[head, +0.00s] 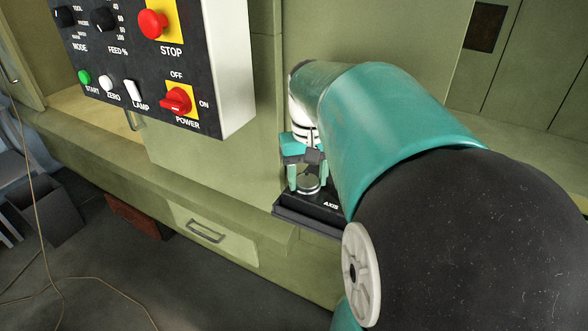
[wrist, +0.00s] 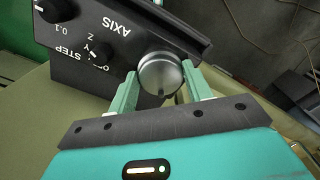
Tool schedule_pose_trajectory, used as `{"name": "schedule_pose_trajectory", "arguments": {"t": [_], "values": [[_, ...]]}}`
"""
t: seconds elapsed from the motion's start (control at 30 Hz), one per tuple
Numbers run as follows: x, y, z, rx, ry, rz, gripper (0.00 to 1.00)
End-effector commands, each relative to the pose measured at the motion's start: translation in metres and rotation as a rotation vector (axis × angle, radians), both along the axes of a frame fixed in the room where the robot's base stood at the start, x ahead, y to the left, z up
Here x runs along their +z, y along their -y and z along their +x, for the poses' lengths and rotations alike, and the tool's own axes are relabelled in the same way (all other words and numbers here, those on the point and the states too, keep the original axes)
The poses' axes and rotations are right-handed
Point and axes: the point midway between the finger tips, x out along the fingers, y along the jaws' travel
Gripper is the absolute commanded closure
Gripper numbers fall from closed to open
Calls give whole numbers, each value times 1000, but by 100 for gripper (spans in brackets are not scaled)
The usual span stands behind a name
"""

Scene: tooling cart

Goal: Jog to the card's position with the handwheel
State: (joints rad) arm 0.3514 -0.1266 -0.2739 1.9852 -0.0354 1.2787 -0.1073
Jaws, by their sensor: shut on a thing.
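A black control box (head: 330,220) marked AXIS sits low on the green machine's ledge in the head view. It shows closer in the wrist view (wrist: 130,38), upside down, with AXIS and STEP lettering and two dark selector knobs. A silver round handwheel (wrist: 160,72) stands on this box; in the head view (head: 308,187) it is partly hidden by the fingers. My gripper (wrist: 160,84) is shut on the handwheel, one green finger on each side of its rim. The gripper also shows in the head view (head: 307,180). No card is in view.
A control panel (head: 150,60) with a red STOP button, a red POWER switch and several smaller controls hangs at upper left. The green ledge (head: 90,145) runs below it, with a drawer (head: 205,232) beneath. Open floor lies at lower left, with a loose cable and a dark bin (head: 50,210).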

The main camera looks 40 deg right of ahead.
Motion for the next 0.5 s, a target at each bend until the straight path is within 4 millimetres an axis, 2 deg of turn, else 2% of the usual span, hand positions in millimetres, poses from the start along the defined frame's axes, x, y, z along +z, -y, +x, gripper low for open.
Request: {"name": "schedule_pose_trajectory", "arguments": {"t": [0.5], "values": [[1, 0, 0, 91, 1, -2, 73]]}}
